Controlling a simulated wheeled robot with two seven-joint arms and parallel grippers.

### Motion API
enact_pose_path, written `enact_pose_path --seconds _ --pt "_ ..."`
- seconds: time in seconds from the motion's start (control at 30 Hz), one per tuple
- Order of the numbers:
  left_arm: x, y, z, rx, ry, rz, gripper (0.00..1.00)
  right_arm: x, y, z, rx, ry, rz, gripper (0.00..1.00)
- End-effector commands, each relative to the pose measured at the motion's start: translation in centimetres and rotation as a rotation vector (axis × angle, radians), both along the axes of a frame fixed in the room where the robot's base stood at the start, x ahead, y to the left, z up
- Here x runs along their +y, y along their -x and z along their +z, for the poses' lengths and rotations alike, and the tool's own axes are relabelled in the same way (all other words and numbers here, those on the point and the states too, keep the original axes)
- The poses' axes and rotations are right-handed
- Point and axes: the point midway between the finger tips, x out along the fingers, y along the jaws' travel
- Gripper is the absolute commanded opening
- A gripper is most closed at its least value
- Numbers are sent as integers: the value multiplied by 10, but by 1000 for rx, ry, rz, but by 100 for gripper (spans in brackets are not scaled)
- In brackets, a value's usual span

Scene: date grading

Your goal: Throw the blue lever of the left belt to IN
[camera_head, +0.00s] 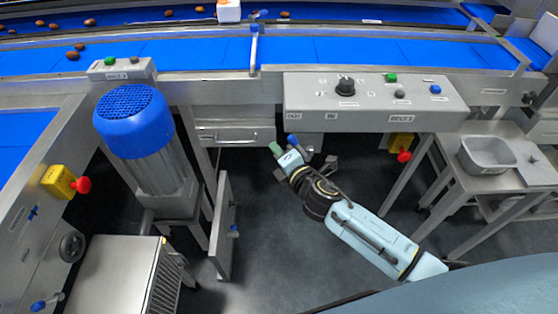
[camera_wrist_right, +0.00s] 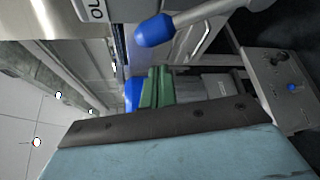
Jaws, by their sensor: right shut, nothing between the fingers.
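A lever with a blue knob (camera_head: 293,140) stands below the control panel, beside my right gripper (camera_head: 277,150). In the right wrist view the blue knob (camera_wrist_right: 155,31) sits on a grey metal shaft. The lever's base is hidden in the head view. My left gripper is not in view.
A grey control panel (camera_head: 375,101) overhangs the lever. A blue motor (camera_head: 135,122) stands to the left, near a yellow box with a red button (camera_head: 82,185). Another blue handle (camera_head: 40,304) is at lower left. A metal table with a grey tray (camera_head: 487,168) stands right.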

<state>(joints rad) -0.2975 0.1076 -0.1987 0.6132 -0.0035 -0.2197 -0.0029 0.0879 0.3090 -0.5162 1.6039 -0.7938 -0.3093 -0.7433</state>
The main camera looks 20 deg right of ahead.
Motion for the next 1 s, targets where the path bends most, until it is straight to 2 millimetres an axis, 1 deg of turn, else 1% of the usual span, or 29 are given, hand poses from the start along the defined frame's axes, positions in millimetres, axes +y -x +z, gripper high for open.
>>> enact_pose_path --seconds 0.03,0.1,0.23,0.63,1.0 --pt "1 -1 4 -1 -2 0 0 -7 1 5 0 3 1 0" --pt "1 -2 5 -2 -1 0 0 -14 2 7 -1 2 2 0" --pt "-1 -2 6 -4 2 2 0 -20 2 9 0 0 2 0" --pt "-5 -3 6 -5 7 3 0 -22 3 9 -1 -3 2 0" --pt "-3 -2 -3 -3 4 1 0 -26 4 12 -18 -62 1 0"
